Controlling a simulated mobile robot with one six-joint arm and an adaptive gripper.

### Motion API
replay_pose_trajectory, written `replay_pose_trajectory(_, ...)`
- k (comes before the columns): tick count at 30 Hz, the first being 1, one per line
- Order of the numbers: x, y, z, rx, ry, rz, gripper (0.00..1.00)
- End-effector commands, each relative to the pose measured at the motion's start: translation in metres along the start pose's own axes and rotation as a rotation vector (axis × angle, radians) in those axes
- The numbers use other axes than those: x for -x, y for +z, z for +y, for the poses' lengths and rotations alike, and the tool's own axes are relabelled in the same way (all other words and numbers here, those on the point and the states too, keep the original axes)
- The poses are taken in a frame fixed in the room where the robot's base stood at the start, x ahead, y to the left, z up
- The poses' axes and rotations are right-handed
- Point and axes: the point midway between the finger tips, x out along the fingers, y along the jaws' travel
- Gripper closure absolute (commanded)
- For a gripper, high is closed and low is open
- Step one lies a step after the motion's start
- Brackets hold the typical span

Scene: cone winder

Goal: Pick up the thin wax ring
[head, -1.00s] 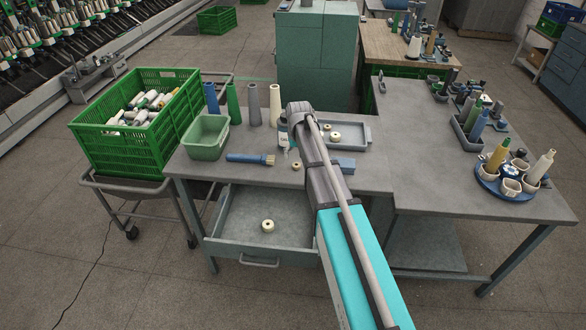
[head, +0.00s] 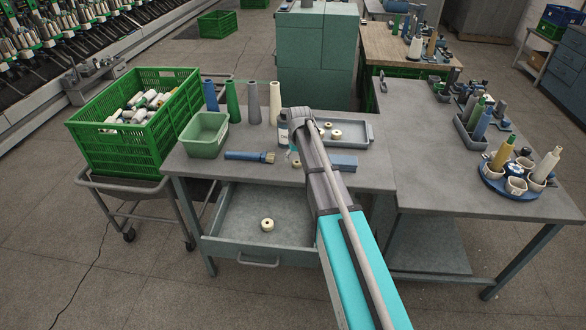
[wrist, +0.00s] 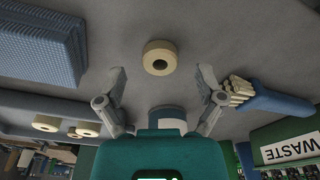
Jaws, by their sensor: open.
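A cream wax ring (wrist: 161,57) lies flat on the grey bench, between and just beyond my fingertips in the wrist view. In the head view this ring (head: 296,163) shows beside the arm, near the brush. My gripper (wrist: 162,72) is open and empty, one finger on each side of the ring and apart from it. In the head view my fingers are hidden behind the arm. More cream rings (head: 336,134) lie in the grey tray (head: 370,143), and another ring (head: 267,224) lies in the open drawer (head: 235,235). Which ring is thinnest I cannot tell.
A blue-handled brush (wrist: 265,98) lies close to the right finger. A blue ribbed block (wrist: 45,50) is at upper left in the wrist view. A white bottle (head: 283,130), a green bin (head: 205,135) and several upright cones (head: 253,103) stand around the arm's end.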

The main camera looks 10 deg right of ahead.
Motion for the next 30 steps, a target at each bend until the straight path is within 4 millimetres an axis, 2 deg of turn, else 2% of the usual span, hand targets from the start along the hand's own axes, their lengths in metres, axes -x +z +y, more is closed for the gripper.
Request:
replay_pose_trajectory(1,-0.0061,0.0001,0.0000,0.000,0.000,0.000,0.13)
replay_pose_trajectory(5,-0.0095,0.0000,0.0000,0.000,0.000,0.000,0.13)
replay_pose_trajectory(24,-0.0092,0.0000,0.0003,-0.001,0.000,0.000,0.13)
replay_pose_trajectory(30,-0.0092,0.0000,0.0003,-0.001,0.000,0.000,0.50)
